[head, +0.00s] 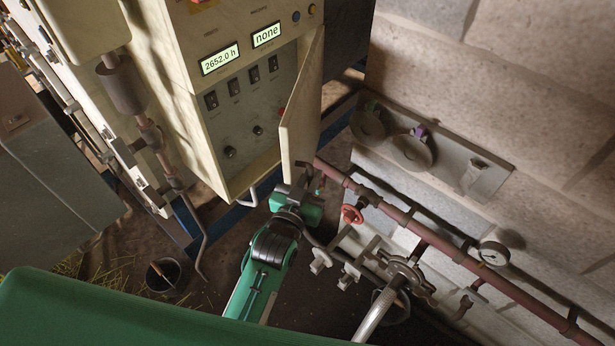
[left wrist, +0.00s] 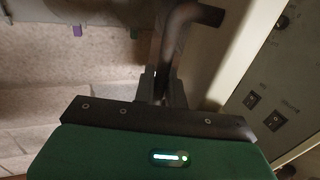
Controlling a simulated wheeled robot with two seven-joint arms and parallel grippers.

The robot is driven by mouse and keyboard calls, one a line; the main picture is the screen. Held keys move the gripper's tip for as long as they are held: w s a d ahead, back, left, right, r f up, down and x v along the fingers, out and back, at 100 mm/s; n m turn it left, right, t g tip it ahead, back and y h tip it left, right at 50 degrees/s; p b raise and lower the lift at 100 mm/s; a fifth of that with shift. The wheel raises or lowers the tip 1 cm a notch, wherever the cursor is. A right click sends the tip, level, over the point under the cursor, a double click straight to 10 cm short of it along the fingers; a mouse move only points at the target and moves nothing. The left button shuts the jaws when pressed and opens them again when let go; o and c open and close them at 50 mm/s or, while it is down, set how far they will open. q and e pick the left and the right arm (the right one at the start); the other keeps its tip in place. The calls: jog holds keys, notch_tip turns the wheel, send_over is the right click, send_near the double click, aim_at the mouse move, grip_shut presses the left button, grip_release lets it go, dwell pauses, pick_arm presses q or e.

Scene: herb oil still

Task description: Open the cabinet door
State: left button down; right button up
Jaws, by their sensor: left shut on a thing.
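The cream cabinet (head: 150,60) stands at the upper left of the head view. Its door (head: 303,100) stands swung out, and a grey panel (head: 240,115) with switches and knobs shows behind it. My left gripper (head: 303,187) is just below the door's lower edge. In the left wrist view, its fingers (left wrist: 162,88) are shut on a dark bent handle (left wrist: 180,40). The pale door (left wrist: 235,45) and the switch panel (left wrist: 265,100) show to the right there. The handle is mostly hidden in the head view. My right gripper is not in view.
A rusty pipe (head: 420,230) with a red valve wheel (head: 352,214) and a gauge (head: 494,253) runs along the block wall, right of my left arm. A wall rack (head: 455,165) hangs above it. A dark bucket (head: 165,277) stands on the floor at left.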

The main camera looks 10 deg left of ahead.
pick_arm(q)
jog(key=c, duration=1.8)
grip_release()
jog(key=shift+s+a+f, duration=0.1)
jog(key=shift+s, duration=0.2)
jog(key=b+v, duration=0.4)
jog(key=v, duration=0.9)
jog(key=shift+b, duration=0.35)
